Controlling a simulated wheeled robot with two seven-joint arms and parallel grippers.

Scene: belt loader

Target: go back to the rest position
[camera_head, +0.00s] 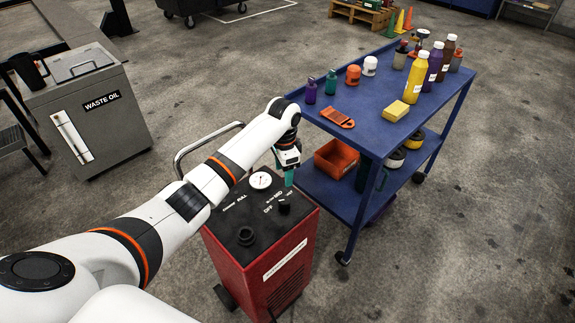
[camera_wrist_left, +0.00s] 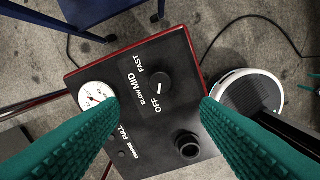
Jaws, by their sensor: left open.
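My left gripper (camera_head: 288,174) is over the top of the red cabinet (camera_head: 262,262), near the side towards the blue cart. In the left wrist view its green fingers (camera_wrist_left: 160,108) are spread wide with nothing between them. The black knob (camera_wrist_left: 153,92) on the panel lies beyond the fingertips, clear of both. OFF, SLOW, MID and FAST are printed around it; I cannot tell which its white mark points at. It also shows in the head view (camera_head: 284,208).
The cabinet top also carries a white gauge (camera_head: 260,180) and a black cap (camera_head: 246,236). A metal handle (camera_head: 190,148) rises behind. The blue cart (camera_head: 370,120), holding bottles and a yellow sponge (camera_head: 396,111), stands close right. A grey waste oil bin (camera_head: 112,125) stands left.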

